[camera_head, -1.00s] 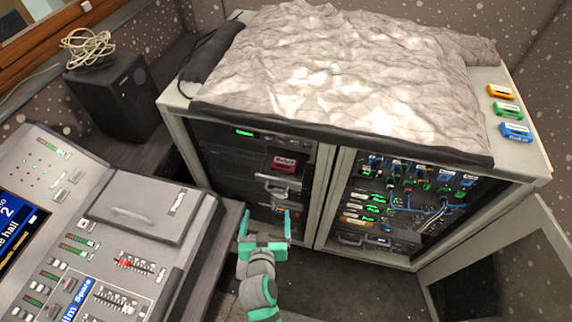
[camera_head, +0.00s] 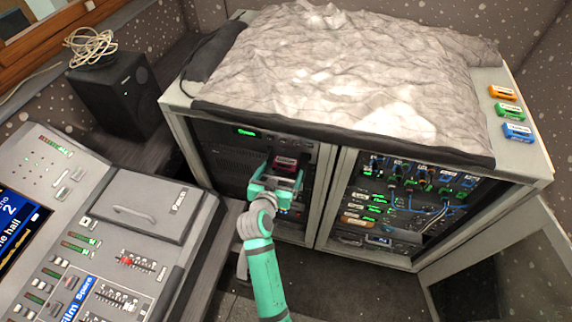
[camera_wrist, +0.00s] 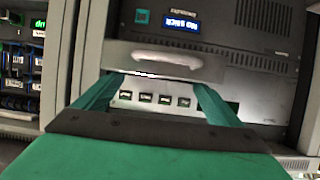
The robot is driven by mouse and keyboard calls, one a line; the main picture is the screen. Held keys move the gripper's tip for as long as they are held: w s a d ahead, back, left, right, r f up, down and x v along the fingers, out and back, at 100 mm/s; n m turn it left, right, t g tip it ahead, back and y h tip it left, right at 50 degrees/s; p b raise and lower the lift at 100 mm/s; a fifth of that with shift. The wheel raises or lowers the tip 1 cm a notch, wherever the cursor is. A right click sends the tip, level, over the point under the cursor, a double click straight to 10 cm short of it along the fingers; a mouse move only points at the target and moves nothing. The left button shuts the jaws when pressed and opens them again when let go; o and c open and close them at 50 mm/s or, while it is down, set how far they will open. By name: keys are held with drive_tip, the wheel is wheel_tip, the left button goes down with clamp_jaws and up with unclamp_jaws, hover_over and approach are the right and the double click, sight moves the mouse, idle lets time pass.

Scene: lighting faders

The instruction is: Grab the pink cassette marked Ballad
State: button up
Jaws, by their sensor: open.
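The pink cassette (camera_head: 286,162) sits at the front of the left rack bay in the head view. It has a pale label, too small to read surely now. My gripper (camera_head: 279,176) is just in front of and below it, and its lower part is hidden by the fingers. In the wrist view my gripper (camera_wrist: 157,84) is open with the two green fingers apart and nothing seen between them but the rack front. The cassette does not show in the wrist view. I cannot tell whether the fingers touch it.
A silver handle (camera_wrist: 165,62) crosses the rack front by the fingertips. The right rack bay (camera_head: 400,210) holds cables and several modules. Orange (camera_head: 502,92), green (camera_head: 510,111) and blue (camera_head: 517,130) cassettes lie on the rack top. A mixing desk (camera_head: 140,215) stands left.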

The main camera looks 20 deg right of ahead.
sight(286, 162)
drive_tip(key=shift+x, duration=2.7)
drive_tip(key=shift+c, duration=0.6)
drive_tip(key=c, duration=1)
